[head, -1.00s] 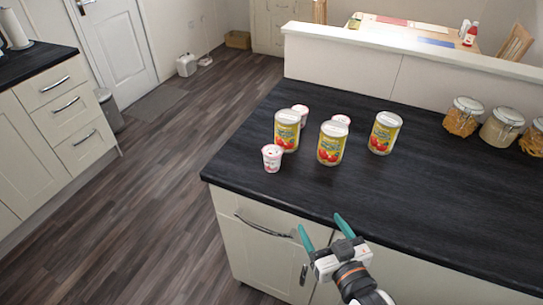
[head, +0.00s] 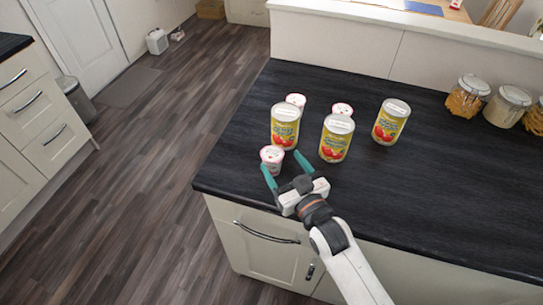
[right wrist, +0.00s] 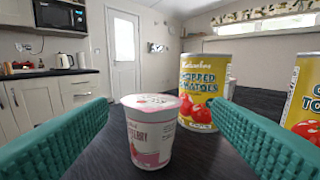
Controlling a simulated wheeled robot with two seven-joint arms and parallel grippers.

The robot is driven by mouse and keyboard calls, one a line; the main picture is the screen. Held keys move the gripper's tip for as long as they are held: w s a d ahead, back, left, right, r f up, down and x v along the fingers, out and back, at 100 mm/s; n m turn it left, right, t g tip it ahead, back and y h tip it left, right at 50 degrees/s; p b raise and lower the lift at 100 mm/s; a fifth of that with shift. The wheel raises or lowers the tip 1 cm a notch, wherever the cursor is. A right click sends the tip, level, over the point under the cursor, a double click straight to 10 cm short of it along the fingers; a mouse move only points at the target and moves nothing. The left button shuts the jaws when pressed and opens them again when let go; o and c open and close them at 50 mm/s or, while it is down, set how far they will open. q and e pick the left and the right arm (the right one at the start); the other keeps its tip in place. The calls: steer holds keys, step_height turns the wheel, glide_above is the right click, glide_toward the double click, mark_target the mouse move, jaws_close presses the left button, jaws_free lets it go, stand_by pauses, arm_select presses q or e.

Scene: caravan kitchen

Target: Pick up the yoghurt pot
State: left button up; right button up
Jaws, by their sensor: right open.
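A small white-and-pink yoghurt pot (head: 271,158) stands upright near the counter's front left corner. In the right wrist view the pot (right wrist: 150,132) is between and beyond my fingertips, in front of a tomato can. My right gripper (head: 285,165) is open, its teal fingers pointing at the pot and not closed on it. I cannot tell if a finger touches it. Two more such pots, one at the back left (head: 296,100) and one at the back middle (head: 342,108), stand partly hidden behind cans. My left gripper is not in view.
Three tomato cans stand close by: left (head: 285,127), middle (head: 336,138) and right (head: 390,122). Glass jars (head: 468,96) stand at the back right against the raised ledge. The dark counter (head: 440,190) is clear to the right.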

mark_target(268, 148)
steer(key=shift+w+a, duration=0.3)
steer(key=shift+w, duration=0.2)
steer(key=shift+w+a, duration=0.1)
steer(key=shift+w, duration=0.15)
steer(key=x, duration=0.2)
steer(key=p+x, duration=0.1)
steer(key=x, duration=0.1)
steer(key=shift+s+a+f, duration=0.1)
steer(key=shift+a+f, duration=0.1)
steer(key=shift+a, duration=0.15)
steer(key=shift+w+a+f, duration=0.1)
steer(key=shift+w+a, duration=0.15)
steer(key=shift+w, duration=0.2)
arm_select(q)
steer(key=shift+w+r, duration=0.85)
